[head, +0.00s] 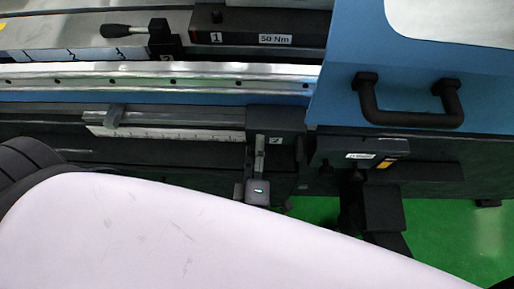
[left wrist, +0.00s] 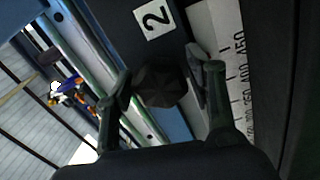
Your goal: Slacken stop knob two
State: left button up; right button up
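Stop knob two is a dark, faceted knob (left wrist: 160,84) in the middle of the left wrist view. It sits on a dark block beside a white label marked 2 (left wrist: 153,19). In the head view the stop block (head: 275,121) carries the same label (head: 275,141), and I cannot make out the knob there. My left gripper (head: 259,163) is in front of this block. In the left wrist view its two fingers stand on either side of the knob, very close to it. I cannot tell whether they touch it. My right gripper is not in view.
A white scale (head: 170,132) runs left from the stop block, below a metal rail (head: 200,77). A blue cover with a black handle (head: 410,116) is at the upper right. A lever with a black knob (head: 117,31) and a box labelled 50 Nm (head: 262,22) are above.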

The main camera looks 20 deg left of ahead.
pick_arm(q)
jog(key=shift+o, duration=0.7)
